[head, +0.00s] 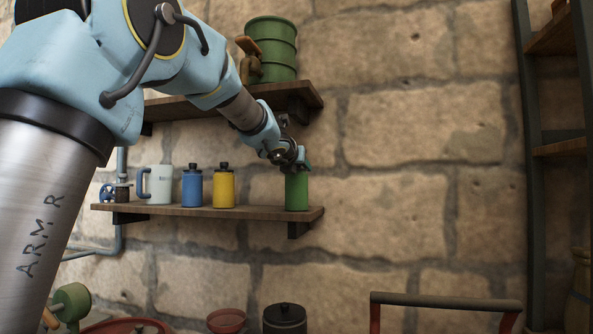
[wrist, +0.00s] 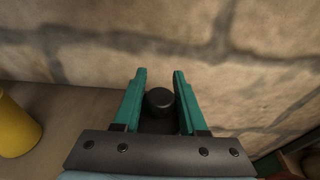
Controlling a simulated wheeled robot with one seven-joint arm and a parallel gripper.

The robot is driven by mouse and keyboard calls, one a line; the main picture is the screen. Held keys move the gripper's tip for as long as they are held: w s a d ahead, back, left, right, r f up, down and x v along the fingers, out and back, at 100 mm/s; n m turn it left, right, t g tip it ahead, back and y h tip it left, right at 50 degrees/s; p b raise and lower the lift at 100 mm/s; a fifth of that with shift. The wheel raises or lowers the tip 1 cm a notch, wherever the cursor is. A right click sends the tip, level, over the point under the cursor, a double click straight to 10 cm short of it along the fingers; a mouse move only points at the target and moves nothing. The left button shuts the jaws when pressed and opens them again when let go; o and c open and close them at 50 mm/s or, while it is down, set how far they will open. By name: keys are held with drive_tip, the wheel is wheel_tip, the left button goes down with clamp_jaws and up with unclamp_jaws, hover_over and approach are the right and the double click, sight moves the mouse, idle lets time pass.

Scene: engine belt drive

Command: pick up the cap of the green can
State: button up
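The green can (head: 297,192) stands upright near the right end of the lower shelf in the head view. My gripper (head: 302,160) is right above it and hides its top and cap there. In the wrist view a round black cap (wrist: 160,98) lies between the two teal fingers of my gripper (wrist: 160,74). The fingers are apart, with a narrow gap visible on each side of the cap. The green body of the can does not show clearly in the wrist view.
A yellow can (head: 223,188), a blue can (head: 192,188) and a pale mug (head: 158,184) stand to the left on the lower shelf (head: 262,212). The upper shelf (head: 305,92) holds a green barrel (head: 272,50). The stone wall (head: 420,130) is close behind.

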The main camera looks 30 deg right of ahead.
drive_tip(key=shift+f, duration=0.1)
clamp_jaws()
idle(0.3)
